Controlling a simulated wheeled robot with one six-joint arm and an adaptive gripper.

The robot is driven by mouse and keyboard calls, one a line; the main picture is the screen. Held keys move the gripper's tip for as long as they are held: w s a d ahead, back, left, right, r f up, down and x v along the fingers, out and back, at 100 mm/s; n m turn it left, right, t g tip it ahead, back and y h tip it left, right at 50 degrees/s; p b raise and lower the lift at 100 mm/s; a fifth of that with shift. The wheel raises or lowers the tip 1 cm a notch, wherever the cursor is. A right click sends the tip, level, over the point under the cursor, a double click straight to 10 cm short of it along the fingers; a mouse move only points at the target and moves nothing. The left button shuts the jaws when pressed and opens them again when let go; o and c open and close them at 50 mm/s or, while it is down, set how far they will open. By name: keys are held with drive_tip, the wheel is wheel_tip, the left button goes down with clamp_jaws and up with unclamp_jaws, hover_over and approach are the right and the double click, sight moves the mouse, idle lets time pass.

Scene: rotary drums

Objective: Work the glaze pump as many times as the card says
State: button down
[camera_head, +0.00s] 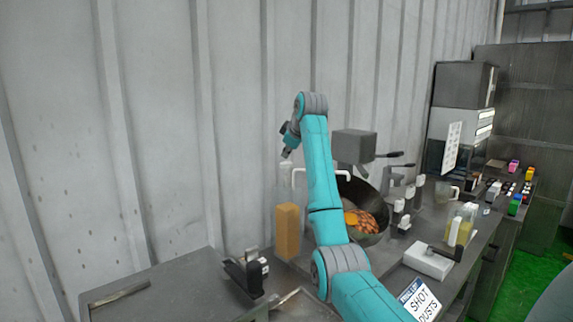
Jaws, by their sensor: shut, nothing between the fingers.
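My gripper (288,152) is shut and empty, pointing down and left in front of the ribbed wall. Below it stands an orange upright container (287,232) with a pale, see-through part (284,180) above it. This may be the glaze pump, but I cannot tell for sure. The gripper is above it and apart from it. A white card (421,300) with a blue header stands at the bottom right. I can read "SHOT" and "DUSTS" on it; my arm hides its left side, and no number is readable.
A dark drum (362,196) with orange pieces inside sits behind my arm, under a grey box (353,146). Left is a black device (244,273). Right are a white block (428,262), yellow bottles (461,228) and a clear jug (444,192). The left counter is mostly bare.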

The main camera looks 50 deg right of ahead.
sight(287, 163)
drive_tip(key=shift+r, duration=0.1)
drive_tip(key=shift+r, duration=2.4)
